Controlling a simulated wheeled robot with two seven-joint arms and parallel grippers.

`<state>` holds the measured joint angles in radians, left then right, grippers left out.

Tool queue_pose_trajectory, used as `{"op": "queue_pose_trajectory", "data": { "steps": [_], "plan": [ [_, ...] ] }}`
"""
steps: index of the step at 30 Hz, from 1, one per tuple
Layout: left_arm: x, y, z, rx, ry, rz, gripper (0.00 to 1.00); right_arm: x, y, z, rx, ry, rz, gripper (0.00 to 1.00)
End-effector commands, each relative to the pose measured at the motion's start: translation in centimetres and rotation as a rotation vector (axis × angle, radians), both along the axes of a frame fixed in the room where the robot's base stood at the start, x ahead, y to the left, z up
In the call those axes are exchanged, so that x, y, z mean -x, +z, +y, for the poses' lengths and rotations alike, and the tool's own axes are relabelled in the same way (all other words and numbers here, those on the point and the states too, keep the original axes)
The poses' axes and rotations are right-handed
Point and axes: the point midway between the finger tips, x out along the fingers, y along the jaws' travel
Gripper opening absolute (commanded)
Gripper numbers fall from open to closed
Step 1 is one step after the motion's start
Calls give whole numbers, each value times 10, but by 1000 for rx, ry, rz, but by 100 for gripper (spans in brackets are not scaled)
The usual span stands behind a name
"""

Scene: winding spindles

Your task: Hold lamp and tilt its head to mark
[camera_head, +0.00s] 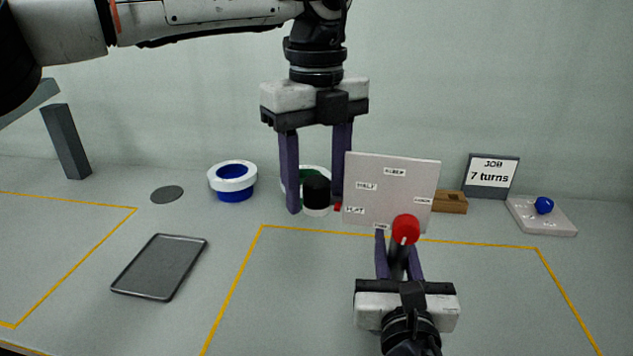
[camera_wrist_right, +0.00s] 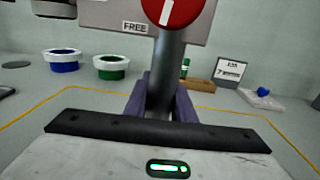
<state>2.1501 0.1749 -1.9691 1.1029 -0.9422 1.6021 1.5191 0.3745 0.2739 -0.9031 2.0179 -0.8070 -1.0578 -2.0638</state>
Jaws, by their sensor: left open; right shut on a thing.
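My right gripper (camera_head: 398,240) is shut on the lamp's dark post (camera_head: 398,262), which stands upright between its fingers; the post also shows in the right wrist view (camera_wrist_right: 165,75). A red round cap (camera_head: 405,229) tops the post, before a pale board (camera_head: 390,185) with several small labels. One label reads FREE in the right wrist view. Any link from cylinder to post is hidden.
A blue cup (camera_head: 233,190) and a partly hidden green cup (camera_wrist_right: 111,72) stand at the back. A dark tray (camera_head: 160,267) lies left. A wooden block (camera_head: 450,202), a "7 turns" sign (camera_head: 490,175) and a pale base with blue ball (camera_head: 541,218) are right. Yellow lines mark the table.

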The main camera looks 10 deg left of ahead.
Motion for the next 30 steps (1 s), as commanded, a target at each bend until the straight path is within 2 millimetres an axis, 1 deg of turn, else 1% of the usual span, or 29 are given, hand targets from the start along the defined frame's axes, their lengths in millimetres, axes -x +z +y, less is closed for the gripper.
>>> {"op": "queue_pose_trajectory", "data": {
  "steps": [1, 2, 9, 11, 17, 20, 27, 30],
  "plan": [
    [0, -1, 0, 0, 0, 0, 50, 1, -10, 0, 5, 0, 20, 0],
    [0, -1, 0, 0, 0, 0, 50, 1, -10, 0, 5, 0, 20, 0],
    [0, -1, 0, -1, 0, 1, 9, 1, -10, 0, 5, 0, 20, 0],
    [0, 0, 0, -1, 0, 1, 0, 1, -10, 0, 5, 0, 20, 0],
    [0, 2, -1, -23, -3, -1, 0, 1, -10, 0, 5, 0, 20, 0],
    [0, 10, -4, -87, -5, -8, 0, 1, -10, 0, 5, 0, 20, 0],
    [1, 34, -14, -300, -2, -28, 0, 1, -10, 0, 5, -1, 20, 0],
    [1, 41, -17, -358, 0, -33, 0, 1, -10, 0, 5, -1, 20, 0]
  ]
}}
